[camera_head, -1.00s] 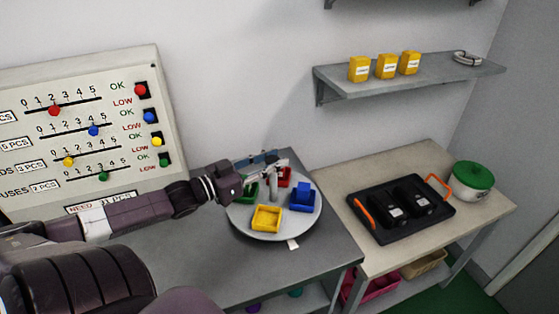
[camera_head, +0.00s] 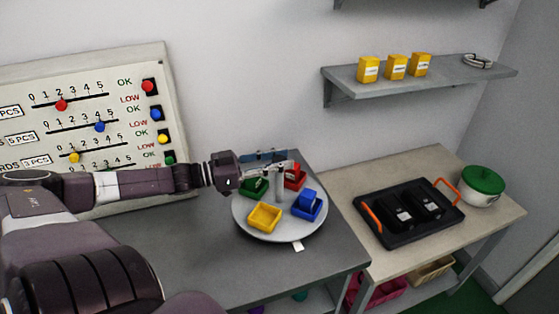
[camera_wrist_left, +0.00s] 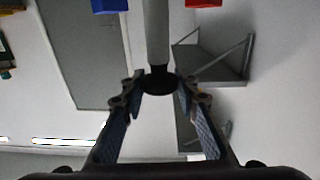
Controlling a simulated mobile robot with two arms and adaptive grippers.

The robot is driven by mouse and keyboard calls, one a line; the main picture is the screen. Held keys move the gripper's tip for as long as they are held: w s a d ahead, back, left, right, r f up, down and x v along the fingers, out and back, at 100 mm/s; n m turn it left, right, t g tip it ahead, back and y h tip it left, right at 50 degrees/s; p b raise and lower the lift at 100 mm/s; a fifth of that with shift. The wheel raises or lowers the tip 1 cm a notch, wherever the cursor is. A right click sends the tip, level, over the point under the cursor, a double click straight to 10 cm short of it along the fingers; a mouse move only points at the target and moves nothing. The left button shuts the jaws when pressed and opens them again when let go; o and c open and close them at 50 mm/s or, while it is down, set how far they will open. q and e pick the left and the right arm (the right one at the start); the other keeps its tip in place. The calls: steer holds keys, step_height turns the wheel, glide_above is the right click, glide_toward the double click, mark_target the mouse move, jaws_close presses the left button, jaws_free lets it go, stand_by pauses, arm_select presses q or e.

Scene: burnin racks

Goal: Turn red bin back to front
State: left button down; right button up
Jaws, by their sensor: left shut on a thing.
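The red bin (camera_head: 295,178) sits at the back right of a round grey turntable (camera_head: 270,236). A blue bin (camera_head: 308,206) is at its right, a yellow bin (camera_head: 265,217) at its front and a green bin (camera_head: 253,188) at its left. My left gripper (camera_head: 288,166) is shut on the turntable's upright centre post (camera_head: 280,188), above the bins. In the left wrist view the post's dark top (camera_wrist_left: 159,82) is between the fingers, and the red bin (camera_wrist_left: 203,3) shows only partly at the top edge. My right gripper is not in view.
The turntable stands on a grey table (camera_head: 190,250) by the wall. A gauge board (camera_head: 110,105) is at left. At right, a table (camera_head: 330,180) holds a black tray (camera_head: 385,235) and a green-lidded pot (camera_head: 482,185). A shelf (camera_head: 440,75) is above.

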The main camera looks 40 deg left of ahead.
arm_select(q)
steer(key=c, duration=1.5)
jaws_free()
steer(key=shift+s, duration=0.1)
steer(key=v, duration=1.2)
